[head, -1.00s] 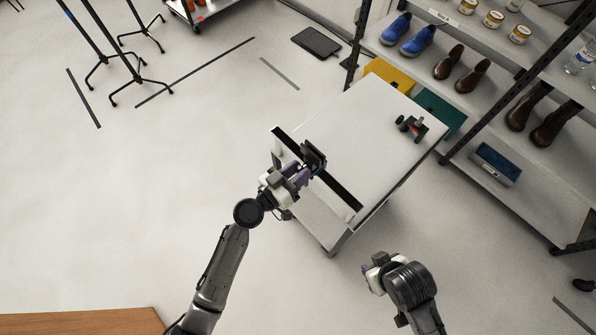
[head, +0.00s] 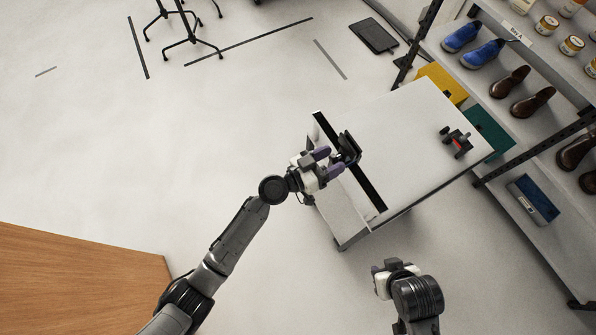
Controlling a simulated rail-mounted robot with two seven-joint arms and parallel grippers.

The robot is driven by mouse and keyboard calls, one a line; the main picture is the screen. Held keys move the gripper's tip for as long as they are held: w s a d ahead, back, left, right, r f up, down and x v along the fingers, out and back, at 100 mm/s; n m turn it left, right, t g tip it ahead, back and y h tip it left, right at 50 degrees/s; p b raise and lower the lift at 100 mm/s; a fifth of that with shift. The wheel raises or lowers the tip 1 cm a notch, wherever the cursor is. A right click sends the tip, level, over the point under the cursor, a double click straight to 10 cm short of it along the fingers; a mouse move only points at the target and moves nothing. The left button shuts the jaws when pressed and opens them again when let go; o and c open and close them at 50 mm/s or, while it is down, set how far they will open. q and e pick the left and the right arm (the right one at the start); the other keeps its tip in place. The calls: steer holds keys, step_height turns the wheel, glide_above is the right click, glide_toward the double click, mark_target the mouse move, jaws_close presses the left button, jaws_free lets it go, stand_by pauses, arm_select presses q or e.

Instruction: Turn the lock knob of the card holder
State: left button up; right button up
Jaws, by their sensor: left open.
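A small dark upright piece (head: 350,147), which looks like the card holder, stands by the black strip near the left edge of the white table. I cannot make out its lock knob at this size. My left gripper (head: 332,164), with purple fingers, is open at the left side of the dark piece. The fingers point toward it, and I cannot tell whether they touch it. My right gripper (head: 390,268) is in front of the table, apart from everything, and its fingers are not clear.
The white table (head: 408,118) is mostly bare, with a small black-and-red device (head: 456,141) at its right end. A shelf rack with blue shoes (head: 483,54) and a blue box (head: 533,199) stands at the right. A wooden surface (head: 80,285) fills the lower left. The floor between is free.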

arm_select(q)
steer(key=b+v, duration=0.2)
steer(key=v, duration=1.1)
steer(key=shift+a, duration=0.25)
steer(key=shift+s, duration=0.15)
